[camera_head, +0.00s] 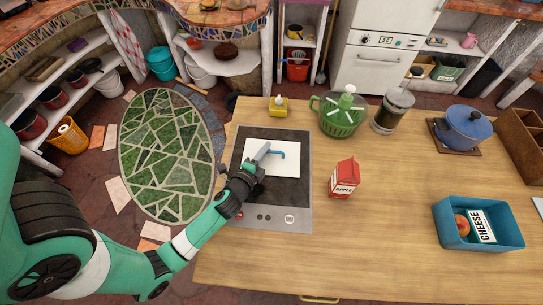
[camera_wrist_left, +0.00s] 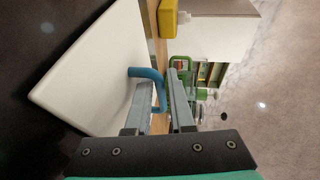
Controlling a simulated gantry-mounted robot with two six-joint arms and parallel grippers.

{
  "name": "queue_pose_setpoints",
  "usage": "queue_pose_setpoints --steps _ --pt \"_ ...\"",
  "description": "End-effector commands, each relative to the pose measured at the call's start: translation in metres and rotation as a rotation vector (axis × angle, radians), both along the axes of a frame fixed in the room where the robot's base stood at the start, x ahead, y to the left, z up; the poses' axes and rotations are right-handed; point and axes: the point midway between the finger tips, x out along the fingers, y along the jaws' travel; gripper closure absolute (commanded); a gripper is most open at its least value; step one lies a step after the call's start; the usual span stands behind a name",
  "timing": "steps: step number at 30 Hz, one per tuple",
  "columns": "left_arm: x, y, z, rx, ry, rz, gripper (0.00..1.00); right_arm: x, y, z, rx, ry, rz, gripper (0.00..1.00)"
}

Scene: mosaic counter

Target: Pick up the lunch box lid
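The lunch box lid (camera_head: 285,168) is a flat white panel with a blue curved handle (camera_head: 281,151). It is over the dark cooktop at the counter's left; I cannot tell whether it touches it. The lid also shows in the left wrist view (camera_wrist_left: 95,70). My left gripper (camera_head: 263,152) is over the lid at its handle. In the left wrist view my two grey fingers (camera_wrist_left: 163,95) stand apart, with part of the blue handle (camera_wrist_left: 146,73) between them and a gap visible. The blue lunch box (camera_head: 455,235) holds an apple and a cheese pack. My right gripper is not in view.
A red apple carton (camera_head: 343,178) stands right of the cooktop (camera_head: 290,197). The middle front of the wooden counter (camera_head: 370,245) is clear.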

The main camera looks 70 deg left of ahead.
Motion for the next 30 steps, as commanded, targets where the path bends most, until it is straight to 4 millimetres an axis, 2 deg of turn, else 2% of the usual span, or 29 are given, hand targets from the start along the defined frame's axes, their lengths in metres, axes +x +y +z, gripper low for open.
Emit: queue_pose_setpoints --steps 5,8,9,30 --pt "-0.0003 -0.0001 -0.0004 -0.001 0.001 0.000 0.81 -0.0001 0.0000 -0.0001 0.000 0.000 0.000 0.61" --pt "-0.0004 -0.0002 -0.0002 -0.001 0.001 0.000 0.99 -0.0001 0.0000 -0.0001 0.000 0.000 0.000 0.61" --pt "-0.0003 -0.0003 -0.0002 -0.001 0.001 0.000 1.00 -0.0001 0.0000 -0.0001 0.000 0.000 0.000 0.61" --pt "-0.0006 -0.0004 -0.0004 -0.001 0.001 0.000 1.00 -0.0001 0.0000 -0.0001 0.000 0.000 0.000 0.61"
